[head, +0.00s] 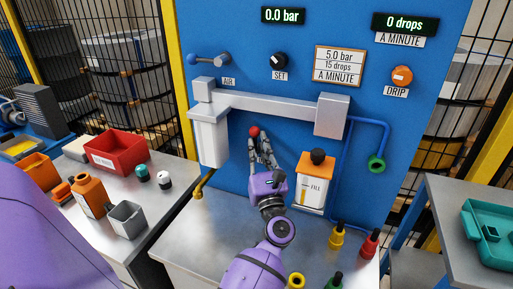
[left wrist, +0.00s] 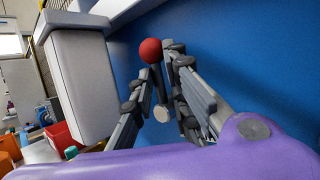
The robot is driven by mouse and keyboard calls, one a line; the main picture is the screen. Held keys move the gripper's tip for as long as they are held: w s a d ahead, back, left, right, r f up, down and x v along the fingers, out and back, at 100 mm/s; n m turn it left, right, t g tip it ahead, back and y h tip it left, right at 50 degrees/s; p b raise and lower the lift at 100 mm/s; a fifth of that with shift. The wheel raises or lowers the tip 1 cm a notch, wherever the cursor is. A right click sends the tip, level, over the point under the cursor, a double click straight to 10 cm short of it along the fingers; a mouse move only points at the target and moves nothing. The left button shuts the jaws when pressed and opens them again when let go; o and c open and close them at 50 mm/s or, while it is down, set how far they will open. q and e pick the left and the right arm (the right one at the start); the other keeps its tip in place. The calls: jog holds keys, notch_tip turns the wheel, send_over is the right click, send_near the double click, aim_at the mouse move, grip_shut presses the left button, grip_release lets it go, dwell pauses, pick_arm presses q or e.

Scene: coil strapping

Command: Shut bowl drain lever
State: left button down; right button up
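The drain lever has a red ball knob (head: 254,131) on a grey stem. It stands at the blue panel, beside the white bowl (head: 210,140) under the grey bar. In the left wrist view the red knob (left wrist: 151,50) is at the top of the stem, which runs down to a pale round pivot (left wrist: 162,115). My left gripper (head: 261,143) is at the lever, its fingers pointing up. Its fingers (left wrist: 158,72) are apart, one on each side of the stem, with gaps visible. Whether either finger touches it is unclear. My right gripper is not in view.
A white oiler with a black-and-orange cap (head: 313,178) stands close to the right of my gripper. Side tables hold a red bin (head: 115,150) and a teal tray (head: 490,232). The gauge (head: 283,15) reads 0.0 bar.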

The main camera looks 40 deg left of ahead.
pick_arm(q)
jog(key=shift+s+a, duration=0.2)
jog(key=shift+a, duration=0.05)
jog(key=shift+f, duration=0.1)
